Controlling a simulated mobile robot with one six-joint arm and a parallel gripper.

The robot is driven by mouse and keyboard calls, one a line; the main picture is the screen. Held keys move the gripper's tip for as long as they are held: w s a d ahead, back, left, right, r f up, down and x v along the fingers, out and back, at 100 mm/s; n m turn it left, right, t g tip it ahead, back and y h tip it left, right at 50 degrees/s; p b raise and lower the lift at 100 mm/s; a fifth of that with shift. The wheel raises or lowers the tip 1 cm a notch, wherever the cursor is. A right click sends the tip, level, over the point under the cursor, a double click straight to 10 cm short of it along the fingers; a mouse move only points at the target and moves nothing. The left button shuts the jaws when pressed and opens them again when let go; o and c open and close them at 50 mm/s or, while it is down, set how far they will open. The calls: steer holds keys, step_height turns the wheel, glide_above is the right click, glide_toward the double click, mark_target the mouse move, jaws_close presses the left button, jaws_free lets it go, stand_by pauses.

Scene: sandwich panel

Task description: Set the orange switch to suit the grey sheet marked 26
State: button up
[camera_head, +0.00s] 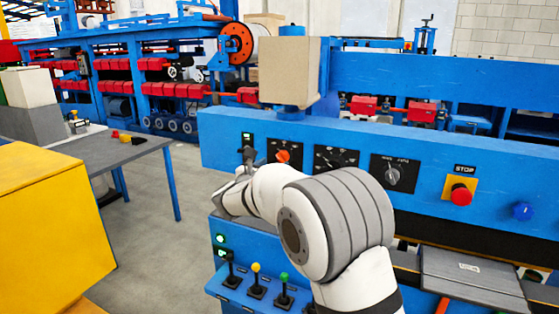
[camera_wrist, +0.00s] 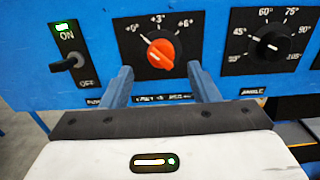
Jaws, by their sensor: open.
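The orange switch (camera_wrist: 160,52) is a round knob on a black plate marked +0°, +3° and +6°. Its pale pointer line seems to slant toward the +0° mark at upper left. It also shows in the head view (camera_head: 283,156) on the blue panel. My gripper (camera_wrist: 161,70) is open and empty, its two blue-grey fingers apart below and to either side of the knob; I cannot tell whether they touch the panel. A grey sheet (camera_head: 455,285) lies on the machine bed at lower right in the head view; its small white label is too small to read.
A black angle knob (camera_wrist: 270,45) is right of the orange switch, and an ON/OFF toggle (camera_wrist: 68,63) with a lit green lamp is left.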

mark_target(279, 160)
steer(key=x, duration=0.5)
steer(key=shift+s, duration=0.1)
steer(key=c, duration=1)
